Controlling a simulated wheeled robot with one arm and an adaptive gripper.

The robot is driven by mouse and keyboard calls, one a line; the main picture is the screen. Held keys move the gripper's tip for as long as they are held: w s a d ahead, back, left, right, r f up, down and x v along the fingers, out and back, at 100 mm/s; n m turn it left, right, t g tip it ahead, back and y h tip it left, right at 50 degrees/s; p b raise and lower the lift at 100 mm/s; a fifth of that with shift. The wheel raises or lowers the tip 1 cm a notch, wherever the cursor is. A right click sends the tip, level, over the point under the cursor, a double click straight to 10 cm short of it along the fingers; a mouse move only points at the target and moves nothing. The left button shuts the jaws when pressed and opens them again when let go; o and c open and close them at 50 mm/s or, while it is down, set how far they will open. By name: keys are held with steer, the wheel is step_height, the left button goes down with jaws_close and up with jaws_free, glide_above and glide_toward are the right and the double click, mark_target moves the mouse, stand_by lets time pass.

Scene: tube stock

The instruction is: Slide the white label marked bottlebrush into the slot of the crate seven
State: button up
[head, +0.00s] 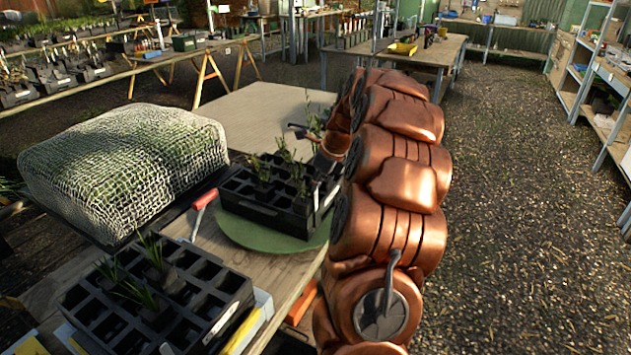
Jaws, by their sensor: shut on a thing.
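My copper-coloured arm stands across the middle of the view and hides what lies behind it. A black crate of square cells (258,203) with a few seedlings sits on a round green mat (240,232). A narrow pale strip (316,197) stands upright at its right side, partly close to my arm. A second black celled crate (200,300) with seedlings is at the front left, with a pale blue and yellow strip (240,328) along its right side. No number or word is readable on either crate or strip.
A netted, domed cover (125,165) fills the left of the bench. A red-handled tool (203,203) lies between it and the mat. A bare board (260,105) lies beyond. Gravel floor (510,200) is open at right.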

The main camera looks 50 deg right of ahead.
steer(key=shift+f, duration=1)
steer(key=shift+f, duration=0.2)
steer(key=o, duration=0.7)
steer(key=shift+v, duration=6)
